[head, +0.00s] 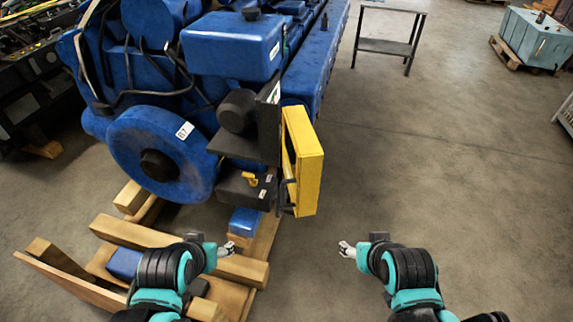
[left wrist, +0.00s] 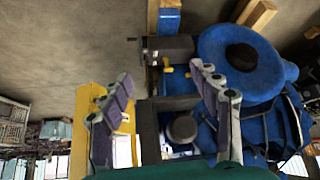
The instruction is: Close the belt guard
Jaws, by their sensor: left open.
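The yellow belt guard (head: 308,165) stands swung out at the right end of the blue engine, its flat face turned to the right. A black pulley (head: 237,111) and dark bracket plate are uncovered beside it. My left gripper (head: 227,249) is below and left of the guard in the head view, apart from it. In the left wrist view the guard (left wrist: 88,135) shows at the left, partly behind a finger, and my left gripper (left wrist: 162,73) is open and empty. My right gripper (head: 346,249) is below and right of the guard, touching nothing; its fingers are too small to read.
The blue engine (head: 150,145) rests on wooden beams (head: 140,236) at the left. A dark box with a yellow handle (head: 251,179) sits below the pulley. A metal table (head: 385,47) stands at the back. The floor right of the guard is clear.

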